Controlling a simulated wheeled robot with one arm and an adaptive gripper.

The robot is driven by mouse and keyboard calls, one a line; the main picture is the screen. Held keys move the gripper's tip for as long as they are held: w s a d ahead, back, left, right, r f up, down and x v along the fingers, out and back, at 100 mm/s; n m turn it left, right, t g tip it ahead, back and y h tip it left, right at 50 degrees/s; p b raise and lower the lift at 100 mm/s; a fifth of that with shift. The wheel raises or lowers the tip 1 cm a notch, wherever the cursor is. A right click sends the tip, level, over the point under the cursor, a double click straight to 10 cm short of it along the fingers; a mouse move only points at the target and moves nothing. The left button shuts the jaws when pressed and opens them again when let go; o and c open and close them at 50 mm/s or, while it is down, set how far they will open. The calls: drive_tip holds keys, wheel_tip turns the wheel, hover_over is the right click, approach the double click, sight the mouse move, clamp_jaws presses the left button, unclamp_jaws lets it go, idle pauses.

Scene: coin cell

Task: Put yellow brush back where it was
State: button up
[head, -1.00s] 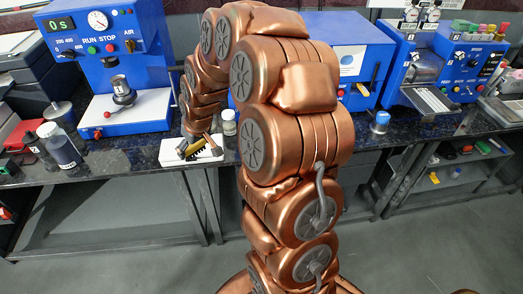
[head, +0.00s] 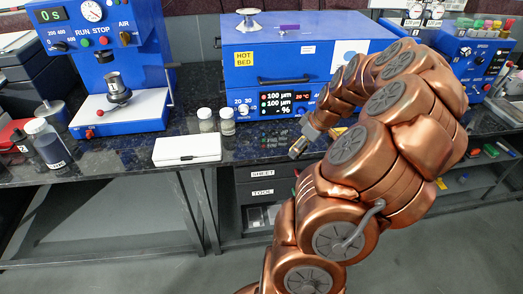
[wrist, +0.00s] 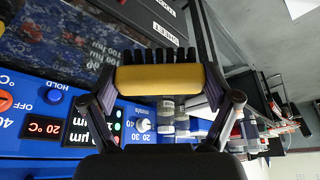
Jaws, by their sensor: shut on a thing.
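The yellow brush (wrist: 160,79) with black bristles lies between the two fingers of my gripper (wrist: 159,88) in the wrist view. The fingers press on its two ends and the bristles point to the top of the picture. In the head view my gripper (head: 306,142) is in front of the blue hot bed machine (head: 290,62), near the counter's front edge.
Drawers labelled SHEET and TOOL (head: 262,191) are below the counter. A blue press (head: 100,45) stands at left.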

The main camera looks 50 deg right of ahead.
drive_tip(key=shift+s+d, duration=0.2)
drive_tip(key=shift+w, duration=0.4)
drive_tip(key=p, duration=0.4)
hover_over(259, 145)
drive_tip(key=s, duration=0.2)
drive_tip(key=shift+x, duration=0.8)
drive_tip(key=shift+d+f+p, duration=0.1)
drive_tip(key=shift+f+p, duration=0.8)
drive_tip(key=shift+f, duration=0.9)
drive_tip(key=shift+f, duration=0.2)
drive_tip(key=o, duration=1)
drive_tip(key=shift+c, duration=0.2)
drive_tip(key=shift+r, duration=0.2)
